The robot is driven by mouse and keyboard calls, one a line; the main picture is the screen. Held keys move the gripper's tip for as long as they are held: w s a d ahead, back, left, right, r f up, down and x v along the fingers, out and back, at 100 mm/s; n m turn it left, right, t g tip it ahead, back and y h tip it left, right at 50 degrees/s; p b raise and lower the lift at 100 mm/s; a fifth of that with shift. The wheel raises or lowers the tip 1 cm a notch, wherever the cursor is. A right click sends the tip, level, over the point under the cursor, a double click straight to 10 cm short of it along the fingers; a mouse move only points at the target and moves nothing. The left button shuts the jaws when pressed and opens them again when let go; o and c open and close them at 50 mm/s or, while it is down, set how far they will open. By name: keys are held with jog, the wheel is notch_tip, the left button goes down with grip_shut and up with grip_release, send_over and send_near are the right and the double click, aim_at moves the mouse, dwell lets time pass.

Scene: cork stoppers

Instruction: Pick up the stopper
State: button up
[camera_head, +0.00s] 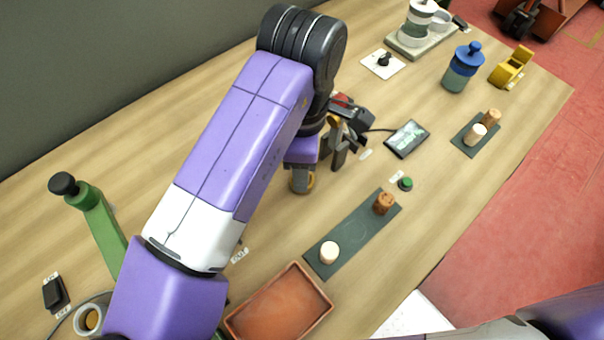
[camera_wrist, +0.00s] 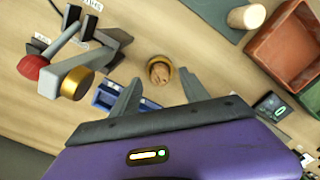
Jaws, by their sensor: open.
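My gripper (camera_wrist: 160,77) is open, its two grey fingers apart. A brown cork stopper (camera_wrist: 158,72) with a yellowish ring around it shows just beyond and between the fingertips in the wrist view. In the head view my gripper (camera_head: 300,178) points down at the table, and a bit of the stopper (camera_head: 310,182) shows beside a finger; the rest is hidden. Other stoppers stand on dark mats: a brown one (camera_head: 384,203) and a pale one (camera_head: 329,252) on the near mat (camera_head: 352,232), and two more (camera_head: 475,134) on the far mat.
A grey device with a red knob and gold disc (camera_wrist: 77,82) stands close to my gripper. A blue tray (camera_wrist: 107,97) lies partly behind a finger. A terracotta tray (camera_head: 280,305), a tablet-like screen (camera_head: 407,138), a blue-lidded jar (camera_head: 462,67) and a yellow dispenser (camera_head: 512,67) stand around.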

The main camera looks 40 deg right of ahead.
jog(key=shift+f, duration=0.8)
jog(key=shift+c, duration=0.4)
grip_shut()
jog(key=shift+r, duration=0.1)
